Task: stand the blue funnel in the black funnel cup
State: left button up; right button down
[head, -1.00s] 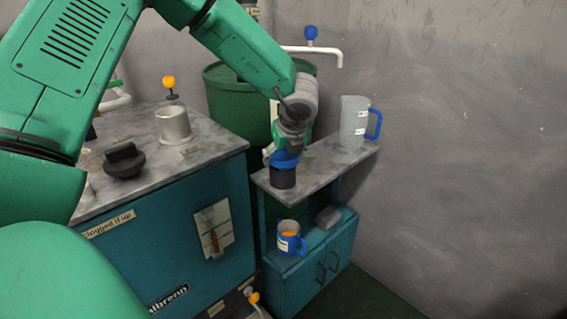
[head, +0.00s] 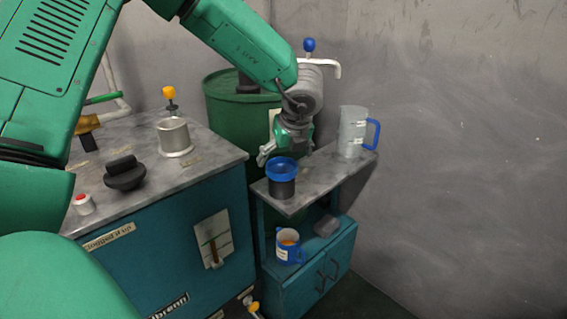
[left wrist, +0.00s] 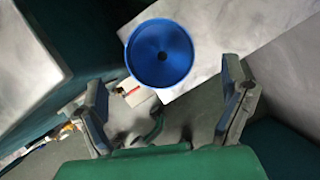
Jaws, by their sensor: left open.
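The blue funnel (head: 281,167) stands upright in the black funnel cup (head: 281,188) on the small shelf's grey top. In the left wrist view the funnel (left wrist: 160,53) shows from above as a round blue bowl, and it hides the cup. My left gripper (head: 284,155) is open and empty, just above and behind the funnel. In the left wrist view its two fingers (left wrist: 165,95) are spread wide, and the funnel lies beyond the tips, apart from them. My right gripper is not in view.
A clear jug with a blue handle (head: 352,132) stands on the shelf's back right. A blue-and-white mug (head: 289,246) is on the lower cabinet. The machine (head: 215,180) is at left, with a metal cup (head: 174,137) and black cap (head: 124,173). A green barrel (head: 235,115) stands behind.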

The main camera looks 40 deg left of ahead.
pick_arm(q)
jog(key=p+v, duration=0.1)
jog(key=v, duration=0.4)
jog(key=shift+d+r, duration=0.1)
jog(key=shift+r, duration=0.15)
jog(key=shift+s+f, duration=0.1)
jog(key=shift+f, duration=0.05)
